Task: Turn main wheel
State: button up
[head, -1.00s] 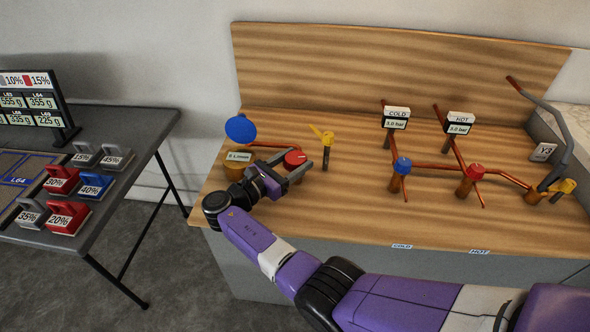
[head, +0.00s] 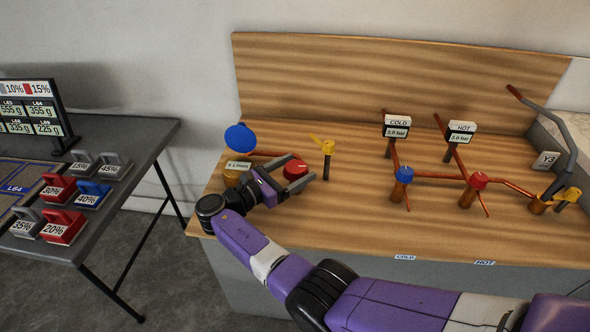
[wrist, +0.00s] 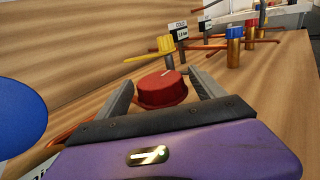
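The main wheel appears to be the red round knob (head: 296,169) with a pale pointer line on top, at the left of the wooden bench. My gripper (head: 292,175) is at this knob, with its fingers on either side of it. In the wrist view the red knob (wrist: 162,92) sits between the two fingers of my gripper (wrist: 161,82). Small gaps show on both sides, so the fingers look open and apart from the knob.
A blue disc (head: 240,137) and a display box (head: 238,167) stand left of the knob. A yellow-handled valve (head: 328,146) is close on its right. Copper pipes with a blue knob (head: 404,174) and another red knob (head: 479,180) lie further right. The bench's front middle is clear.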

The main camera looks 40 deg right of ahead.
aim_at(286, 174)
jog(key=shift+w+a+b, duration=0.2)
jog(key=shift+a+b, duration=0.1)
jog(key=shift+a, duration=1.65)
jog(key=shift+w+a+b, duration=0.2)
jog(key=shift+a+b, duration=0.1)
jog(key=shift+a, duration=1.6)
